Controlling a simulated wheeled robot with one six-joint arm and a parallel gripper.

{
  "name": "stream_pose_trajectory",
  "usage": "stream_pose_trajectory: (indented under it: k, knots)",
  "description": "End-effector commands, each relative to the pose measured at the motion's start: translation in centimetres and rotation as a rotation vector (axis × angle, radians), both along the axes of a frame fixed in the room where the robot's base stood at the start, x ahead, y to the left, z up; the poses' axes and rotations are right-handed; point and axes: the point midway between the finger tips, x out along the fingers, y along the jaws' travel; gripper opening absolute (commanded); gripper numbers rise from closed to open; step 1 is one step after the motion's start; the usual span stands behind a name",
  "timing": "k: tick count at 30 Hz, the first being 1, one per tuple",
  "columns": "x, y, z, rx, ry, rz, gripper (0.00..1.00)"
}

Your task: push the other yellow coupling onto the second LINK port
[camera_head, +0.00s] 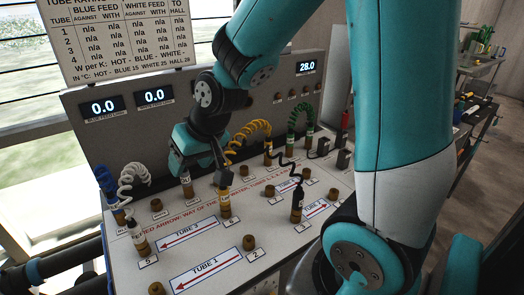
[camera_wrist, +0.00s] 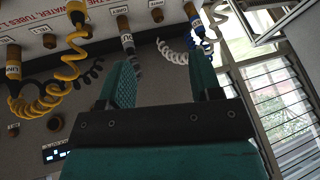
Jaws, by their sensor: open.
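A yellow coiled tube (camera_head: 250,128) arches over the sloped port board, with a yellow coupling at each end. One yellow coupling (camera_head: 268,157) stands upright on a port towards the back; the other (camera_head: 224,206) stands nearer the front. Both show in the wrist view, one at the left edge (camera_wrist: 13,67) and one at the top (camera_wrist: 76,12). My gripper (camera_head: 205,168) hangs over the board, left of both couplings in the head view. In the wrist view its teal jaws (camera_wrist: 163,80) are apart with nothing between them. I cannot read which port is the second LINK.
A blue coil (camera_head: 105,180), a white coil (camera_head: 133,178), a green coil (camera_head: 300,115) and a black lead (camera_head: 290,165) crowd the board. Several bare brass stubs stand around, one at the front (camera_head: 249,242). Displays on the upright panel (camera_head: 200,125) read 0.0, 0.0 and 28.0.

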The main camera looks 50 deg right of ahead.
Motion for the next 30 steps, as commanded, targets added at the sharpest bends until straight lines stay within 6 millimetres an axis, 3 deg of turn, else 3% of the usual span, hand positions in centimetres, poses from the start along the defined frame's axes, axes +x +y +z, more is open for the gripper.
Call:
stream_pose_trajectory:
  k: [1, 3, 5, 9, 12, 15, 18, 30]
  knots:
    - [2.2, -3.6, -2.1, -0.022, -0.033, -0.120, 0.58]
    - [4.7, -8.9, -4.3, -0.069, -0.101, -0.271, 0.58]
    - [6.1, -13.4, -6.1, -0.116, -0.159, -0.385, 0.58]
    - [6.8, -22.8, -9.9, -0.233, -0.276, -0.583, 0.58]
    - [6.2, -27.6, -11.7, -0.305, -0.338, -0.667, 0.58]
    - [5.5, -30.4, -12.9, -0.353, -0.380, -0.712, 0.58]
    - [5.2, -31.8, -13.5, -0.378, -0.402, -0.730, 0.58]
    - [7.9, -34.3, -16.2, -0.383, -0.410, -0.733, 0.58]
